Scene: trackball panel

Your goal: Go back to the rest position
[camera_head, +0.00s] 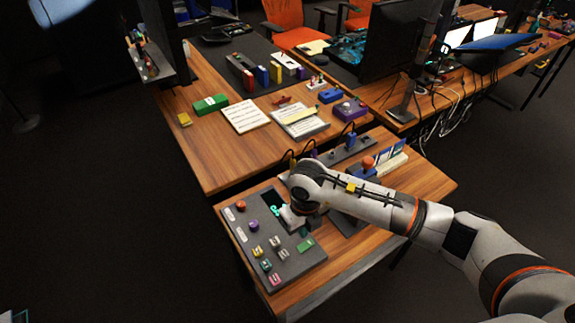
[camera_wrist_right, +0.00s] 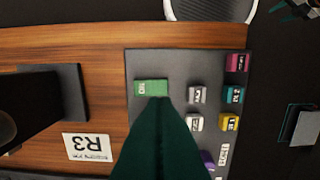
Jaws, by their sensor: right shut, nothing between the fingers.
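My right arm comes in from the right in the head view and bends down over the grey button panel (camera_head: 293,266). My right gripper (camera_head: 304,231) is shut and empty, low over the panel's right part; the wrist hides part of it. In the wrist view its dark green fingers (camera_wrist_right: 161,110) are together, their tip just beside the green button (camera_wrist_right: 151,87). I cannot tell whether they touch it. The green button also shows in the head view (camera_head: 305,245). My left gripper is not in view.
The panel has several coloured buttons, a red knob (camera_head: 240,205) and a small dark screen (camera_head: 272,203). Behind my forearm stand a red ball (camera_head: 368,162) and a grey strip with knobs (camera_head: 345,151). The farther desk holds papers (camera_head: 245,116) and a green block (camera_head: 210,104).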

